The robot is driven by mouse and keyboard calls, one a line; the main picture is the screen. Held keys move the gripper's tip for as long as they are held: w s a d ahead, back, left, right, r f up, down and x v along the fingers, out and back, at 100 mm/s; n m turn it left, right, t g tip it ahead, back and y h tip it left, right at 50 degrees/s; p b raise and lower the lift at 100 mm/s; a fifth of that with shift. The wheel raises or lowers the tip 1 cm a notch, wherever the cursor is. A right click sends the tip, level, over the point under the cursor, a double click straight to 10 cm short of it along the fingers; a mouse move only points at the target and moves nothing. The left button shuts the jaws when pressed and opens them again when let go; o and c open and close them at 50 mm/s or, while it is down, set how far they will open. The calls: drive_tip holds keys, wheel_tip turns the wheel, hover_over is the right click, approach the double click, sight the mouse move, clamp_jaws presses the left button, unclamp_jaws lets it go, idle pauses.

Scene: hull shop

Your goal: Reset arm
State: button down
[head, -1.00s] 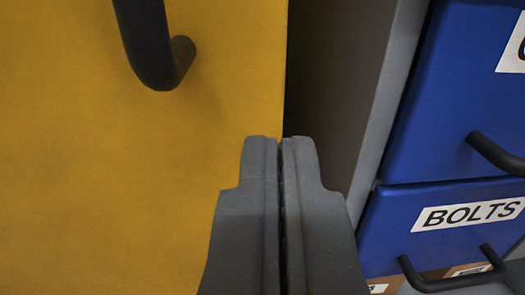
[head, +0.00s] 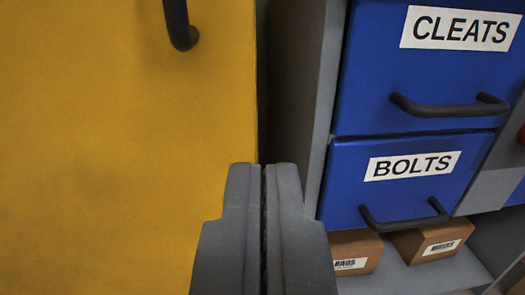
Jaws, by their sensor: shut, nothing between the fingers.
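My gripper (head: 263,168) is at the lower middle of the head view, its two dark grey fingers pressed together with nothing between them. Its fingertips appear in front of the right edge of a yellow panel (head: 110,160). The panel fills the left of the view and has a black handle (head: 180,25) near its top. I cannot tell whether the fingers touch the panel.
To the right, a grey cabinet holds a blue drawer labelled CLEATS (head: 425,70) above a blue drawer labelled BOLTS (head: 400,175), both with black handles. Cardboard boxes (head: 432,238) sit on a grey shelf (head: 415,278) below. A dark gap (head: 290,90) lies beside the yellow panel.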

drive_tip(key=w+a+r, duration=0.2)
drive_tip(key=a+r, duration=0.1)
drive_tip(key=r, duration=1.5)
drive_tip(key=w+a+r, duration=0.1)
drive_tip(key=a+r, duration=0.1)
drive_tip(key=r, duration=1.6)
drive_tip(key=s+a+r+g+h, duration=0.1)
drive_tip(key=s+a+r, duration=0.25)
drive_tip(key=r, duration=0.65)
drive_tip(key=s+a+r+g, duration=0.1)
drive_tip(key=s+a+r, duration=0.1)
drive_tip(key=s+r, duration=0.5)
drive_tip(key=s+a+r, duration=0.3)
drive_tip(key=s+r, duration=0.4)
drive_tip(key=s, duration=0.2)
drive_tip(key=s+a+r+y, duration=0.1)
drive_tip(key=s+a+r, duration=0.2)
drive_tip(key=s+r, duration=0.4)
drive_tip(key=s+a+r+y, duration=0.1)
drive_tip(key=s+a+r, duration=0.2)
drive_tip(key=s+r, duration=0.4)
drive_tip(key=s, duration=0.4)
drive_tip(key=shift+s+a+r+n, duration=0.15)
drive_tip(key=shift+s+a+n, duration=0.1)
drive_tip(key=shift+s+n, duration=0.05)
